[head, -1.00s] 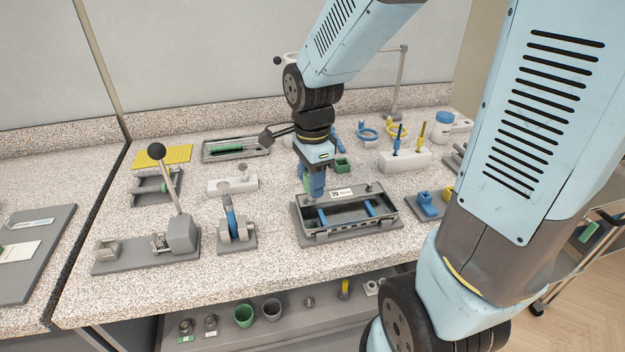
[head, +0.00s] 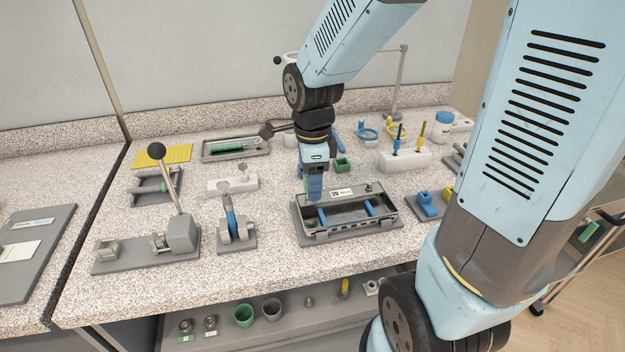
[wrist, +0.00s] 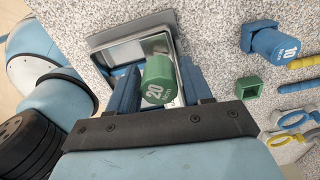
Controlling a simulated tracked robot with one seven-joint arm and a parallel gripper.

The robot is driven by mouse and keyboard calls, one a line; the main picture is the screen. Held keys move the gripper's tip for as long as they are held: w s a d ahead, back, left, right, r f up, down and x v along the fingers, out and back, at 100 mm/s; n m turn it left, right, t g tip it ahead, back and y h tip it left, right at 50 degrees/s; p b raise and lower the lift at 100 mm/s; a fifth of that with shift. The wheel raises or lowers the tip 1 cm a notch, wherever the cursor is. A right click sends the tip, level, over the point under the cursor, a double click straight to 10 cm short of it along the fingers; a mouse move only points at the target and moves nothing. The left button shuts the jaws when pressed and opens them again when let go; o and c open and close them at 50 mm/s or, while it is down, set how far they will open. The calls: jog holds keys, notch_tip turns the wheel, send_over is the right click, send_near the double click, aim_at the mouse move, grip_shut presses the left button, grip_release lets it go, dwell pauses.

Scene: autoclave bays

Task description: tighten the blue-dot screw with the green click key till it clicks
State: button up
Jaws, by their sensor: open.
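The green click key (wrist: 158,82), marked 20 on its cap, shows end-on between my gripper's two blue fingers in the wrist view. My gripper (head: 315,192) points down over the left end of the grey open box (head: 345,226). The fingers (wrist: 160,88) are open on either side of the key, with a visible gap on at least the left. In the head view only a sliver of green shows behind the fingers. The key's lower end is hidden, so I cannot tell what it stands on. The blue-dot screw is not visible in either view.
A blue piece (wrist: 275,42) marked 10 and a small green square socket (wrist: 249,87) stand nearby. A white block (head: 405,161) holds blue and yellow drivers. A lever press (head: 180,235) and a blue-handled clamp (head: 235,230) stand left of the box.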

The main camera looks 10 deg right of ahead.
jog(key=n, duration=1)
jog(key=shift+w, duration=0.1)
jog(key=n, duration=0.6)
jog(key=shift+a, duration=0.1)
jog(key=shift+n, duration=2.4)
jog(key=shift+c, duration=0.2)
grip_shut()
jog(key=shift+m, duration=1.8)
